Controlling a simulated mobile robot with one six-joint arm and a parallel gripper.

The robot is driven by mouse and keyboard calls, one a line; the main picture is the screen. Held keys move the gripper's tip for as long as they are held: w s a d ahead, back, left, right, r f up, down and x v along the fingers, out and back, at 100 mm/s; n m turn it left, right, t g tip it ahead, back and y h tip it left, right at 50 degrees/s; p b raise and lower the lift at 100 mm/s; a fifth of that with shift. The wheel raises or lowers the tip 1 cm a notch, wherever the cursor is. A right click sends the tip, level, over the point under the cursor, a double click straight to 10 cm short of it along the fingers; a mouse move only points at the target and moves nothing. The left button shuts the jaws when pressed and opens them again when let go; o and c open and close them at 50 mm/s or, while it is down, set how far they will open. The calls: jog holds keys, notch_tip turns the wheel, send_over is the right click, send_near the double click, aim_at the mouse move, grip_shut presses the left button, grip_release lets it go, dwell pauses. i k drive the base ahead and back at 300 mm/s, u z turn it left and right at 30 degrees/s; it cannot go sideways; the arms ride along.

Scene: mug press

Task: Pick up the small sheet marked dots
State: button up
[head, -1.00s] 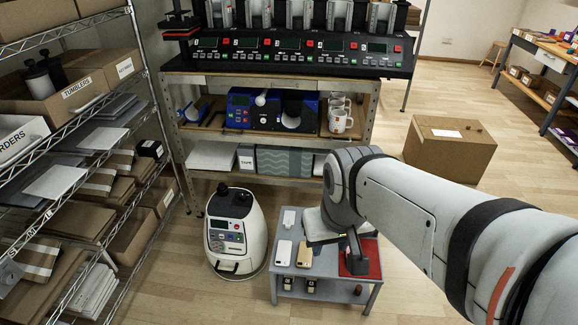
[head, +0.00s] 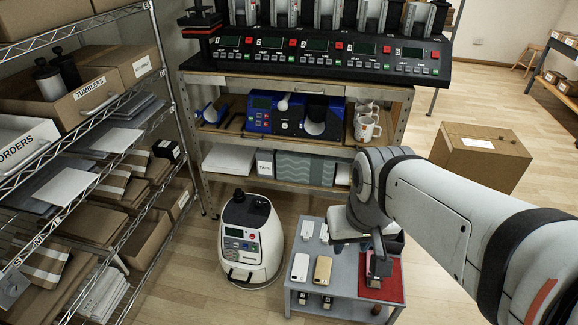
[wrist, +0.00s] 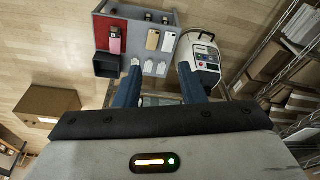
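I cannot make out a sheet marked dots in either view; no dots print is readable. Small white pieces lie on the low grey table (head: 340,307), one of them (head: 307,229) near its back left corner. They also show in the wrist view, one (wrist: 161,67) just beyond my fingertips. My gripper (wrist: 158,80) is open and empty, with its two blue-grey fingers wide apart. In the head view my arm's end hangs over the table's back part and hides some of it, and the fingers are not clear there.
On the table are a white phone case (head: 300,267), a tan one (head: 323,269) and a red mat (head: 393,285) with an upright pinkish piece (wrist: 115,40). A black open bin (wrist: 107,65) is beside it. A white rounded machine (head: 250,240) stands left. A carton (head: 480,160) stands right.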

aim_at(308, 226)
jog(key=z, duration=0.05)
jog(key=i, duration=0.2)
jog(key=z, duration=2.1)
jog(key=k, duration=1.45)
jog(key=u, duration=1.55)
jog(key=i, duration=1.3)
